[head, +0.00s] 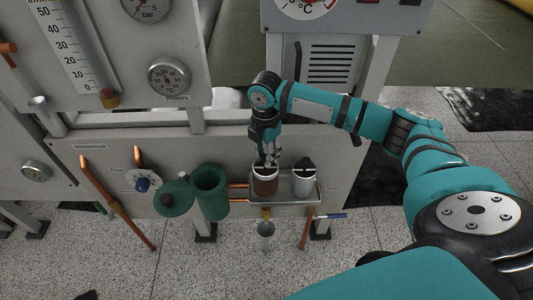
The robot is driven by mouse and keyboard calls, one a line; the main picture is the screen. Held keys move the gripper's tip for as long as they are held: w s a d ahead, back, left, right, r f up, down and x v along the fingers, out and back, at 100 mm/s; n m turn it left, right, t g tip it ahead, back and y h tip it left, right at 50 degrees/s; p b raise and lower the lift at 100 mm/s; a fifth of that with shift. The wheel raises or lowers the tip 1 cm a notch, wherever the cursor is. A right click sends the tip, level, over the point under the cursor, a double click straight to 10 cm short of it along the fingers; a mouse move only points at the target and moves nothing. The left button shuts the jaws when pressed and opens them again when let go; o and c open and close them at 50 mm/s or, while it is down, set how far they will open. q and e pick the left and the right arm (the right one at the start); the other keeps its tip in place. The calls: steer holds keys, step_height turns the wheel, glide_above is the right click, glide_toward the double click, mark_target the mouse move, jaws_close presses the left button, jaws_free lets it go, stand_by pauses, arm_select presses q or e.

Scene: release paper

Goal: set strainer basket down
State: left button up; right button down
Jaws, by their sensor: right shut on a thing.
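My right gripper (268,160) points down, shut on the strainer basket (265,185), a brown cylinder with a pale rim and a bar across its top. The basket is upright at the left end of a small metal tray (284,200) on the machine's front. Whether its bottom touches the tray I cannot tell. A second, grey basket with a pale rim (303,181) stands at the tray's right end. My left gripper is out of view.
A green open housing (212,192) stands left of the tray, its round green lid (174,198) beside it. Copper pipes (118,205) and a blue knob (142,184) are further left. A small funnel (266,229) hangs below the tray. Gauges are above.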

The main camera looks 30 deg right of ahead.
steer(key=shift+w+d, duration=0.35)
steer(key=shift+w, duration=0.3)
steer(key=shift+w+d+f, duration=0.2)
steer(key=shift+w+f, duration=0.05)
step_height(320, 180, down, 2)
steer(key=shift+s+f+p, duration=0.1)
steer(key=shift+f+p, duration=0.1)
steer(key=shift+p, duration=0.3)
steer(key=shift+f, duration=0.5)
steer(key=c, duration=1.4)
jaws_free()
steer(key=o, duration=0.4)
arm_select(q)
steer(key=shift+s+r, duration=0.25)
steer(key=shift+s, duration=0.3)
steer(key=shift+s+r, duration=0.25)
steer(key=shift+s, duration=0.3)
